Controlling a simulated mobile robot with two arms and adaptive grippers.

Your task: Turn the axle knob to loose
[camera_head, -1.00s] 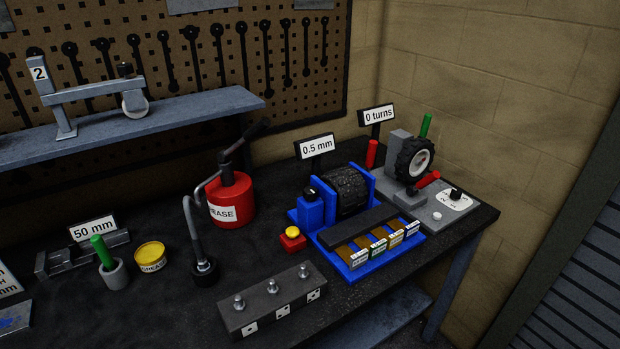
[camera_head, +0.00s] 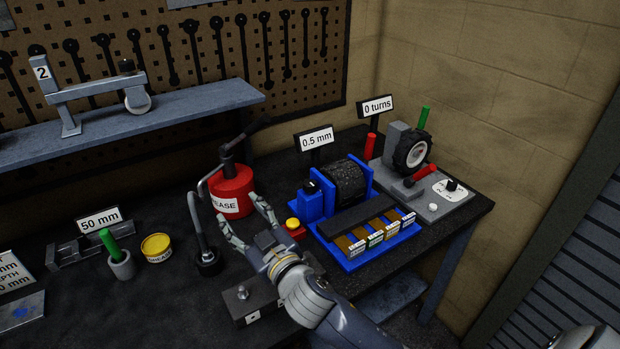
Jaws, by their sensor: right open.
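A small black knob (camera_head: 451,185) stands on a white marked dial plate on the grey wheel fixture (camera_head: 433,207) at the right of the bench; its setting is too small to read. A small black wheel (camera_head: 413,151) with a pale hub is mounted upright on that fixture. Another black knob (camera_head: 309,188) sits on the blue roller machine (camera_head: 375,248). My right gripper (camera_head: 237,208) is open and empty, in front of the red grease can (camera_head: 232,190), left of the blue machine and well away from the wheel fixture. My left gripper is not in view.
Signs read "0 turns" (camera_head: 376,106) and "0.5 mm" (camera_head: 316,138). A yellow button on a red box (camera_head: 293,226) is beside my right gripper. My arm partly hides a dark stud block (camera_head: 240,303). A yellow tin (camera_head: 156,246) and green-handled cup (camera_head: 121,266) stand left.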

